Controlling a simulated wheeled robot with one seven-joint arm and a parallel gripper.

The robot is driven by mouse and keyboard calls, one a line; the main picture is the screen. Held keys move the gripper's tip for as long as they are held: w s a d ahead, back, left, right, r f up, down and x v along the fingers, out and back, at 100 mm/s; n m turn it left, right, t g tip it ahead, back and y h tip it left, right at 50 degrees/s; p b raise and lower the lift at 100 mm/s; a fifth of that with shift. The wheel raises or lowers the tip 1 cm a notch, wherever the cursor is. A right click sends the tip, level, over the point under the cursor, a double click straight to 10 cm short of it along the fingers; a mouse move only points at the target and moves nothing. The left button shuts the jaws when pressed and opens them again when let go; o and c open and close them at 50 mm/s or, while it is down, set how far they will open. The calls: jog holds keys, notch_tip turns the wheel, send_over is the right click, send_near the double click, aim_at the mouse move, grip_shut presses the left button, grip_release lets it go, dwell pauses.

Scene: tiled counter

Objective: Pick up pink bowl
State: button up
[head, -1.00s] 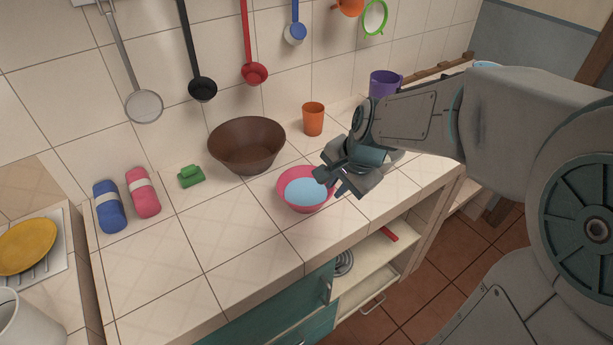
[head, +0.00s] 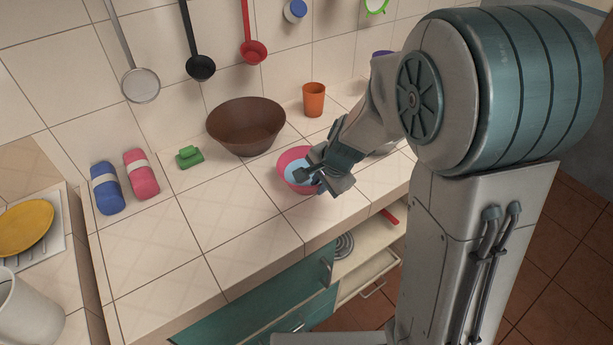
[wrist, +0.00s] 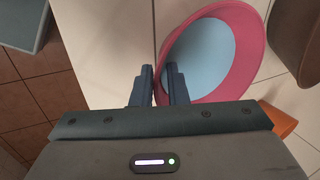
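The pink bowl (head: 283,164), light blue inside, sits upright on the tiled counter in the head view. It shows large in the wrist view (wrist: 245,60). My gripper (head: 312,180) is at the bowl's near right edge. In the wrist view my gripper's fingers (wrist: 159,72) are close together, with the bowl's rim between them. One finger is inside the bowl and the other outside. The gripper looks shut on the rim. No lift off the counter shows.
A brown bowl (head: 245,128) and an orange cup (head: 314,99) stand behind. The front left counter (head: 230,235) is clear.

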jog(key=x, duration=0.2)
jog(key=shift+f, duration=0.3)
grip_shut()
jog(key=shift+r, duration=0.1)
jog(key=shift+w+r, duration=0.1)
notch_tip(320, 180, up, 4)
jog(key=shift+a+r+p, duration=0.1)
jog(key=shift+p, duration=0.5)
jog(key=s+d+r+b, duration=0.1)
jog(key=d+r, duration=0.5)
jog(key=d, duration=0.5)
jog(key=shift+s+d+r+b, duration=0.25)
jog(key=shift+d+r+b, duration=0.05)
jog(key=shift+d, duration=0.05)
jog(key=shift+f, duration=0.1)
